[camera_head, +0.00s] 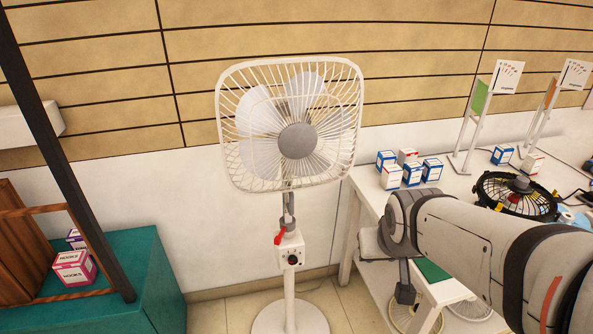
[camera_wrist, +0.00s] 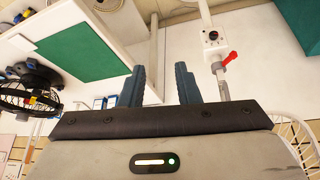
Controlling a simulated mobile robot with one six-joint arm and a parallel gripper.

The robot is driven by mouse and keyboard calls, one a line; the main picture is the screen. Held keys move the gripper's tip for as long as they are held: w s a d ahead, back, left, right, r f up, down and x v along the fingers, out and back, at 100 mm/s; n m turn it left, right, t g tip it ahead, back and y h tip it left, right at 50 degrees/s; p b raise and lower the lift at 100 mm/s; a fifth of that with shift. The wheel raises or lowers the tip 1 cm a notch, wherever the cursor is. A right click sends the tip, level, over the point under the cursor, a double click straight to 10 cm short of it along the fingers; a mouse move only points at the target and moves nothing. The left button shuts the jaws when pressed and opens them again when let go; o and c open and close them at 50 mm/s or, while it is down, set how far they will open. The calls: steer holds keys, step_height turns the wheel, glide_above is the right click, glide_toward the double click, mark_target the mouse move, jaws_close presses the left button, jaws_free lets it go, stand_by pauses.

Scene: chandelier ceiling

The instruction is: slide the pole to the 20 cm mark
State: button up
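A white standing fan (camera_head: 291,125) stands upright on a round base. Its pole (camera_head: 288,208) has a grey collar with a red lever (camera_head: 280,238) just above a control box (camera_head: 290,252) with a dark knob. In the wrist view the fan appears inverted, with the red lever (camera_wrist: 228,60) and control box (camera_wrist: 212,37) right of my fingers. My gripper (camera_wrist: 157,68) is open and empty, its two fingers apart and not touching the pole. No 20 cm mark is legible on the pole.
A white table (camera_head: 352,185) at right holds several small boxes (camera_head: 412,173) and a black round fan (camera_head: 516,194). A teal cabinet (camera_head: 160,285) with boxes stands at left. The wall is close behind the fan. Bare floor (camera_head: 240,310) lies around its base.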

steer(key=w+a+f+n+t+b, duration=0.1)
steer(key=w+a+f+t+b, duration=0.25)
steer(key=w, duration=0.55)
steer(key=n+t+y+b, duration=0.4)
steer(key=t+y+b, duration=0.35)
steer(key=b, duration=0.35)
glide_toward(292, 211)
steer(key=w+r, duration=0.3)
steer(key=shift+y, duration=0.45)
steer(key=x, duration=0.8)
steer(key=shift+s+a+r, duration=0.1)
steer(key=shift+s+a, duration=0.05)
steer(key=shift+a, duration=0.15)
jaws_close()
